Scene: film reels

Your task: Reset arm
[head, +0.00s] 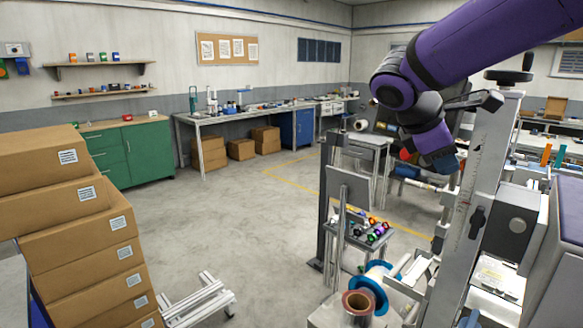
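My purple arm reaches in from the upper right of the head view. My gripper (440,160) is at its lower end, dark and small in the picture, and its fingers cannot be made out. A reel with blue flanges (369,290) stands at the lower middle right, below and left of my gripper. A copper-coloured roll (357,303) is in front of it. Several small coloured spools (377,232) lie on a small stand, also below my gripper. I see nothing clearly held.
A grey upright machine frame (478,190) stands close to the right of my arm. Stacked cardboard boxes (85,250) fill the left. A metal frame piece (200,303) lies low in front. The grey floor (235,220) in the middle is clear. A green cabinet (148,153) and workbench (225,115) line the back wall.

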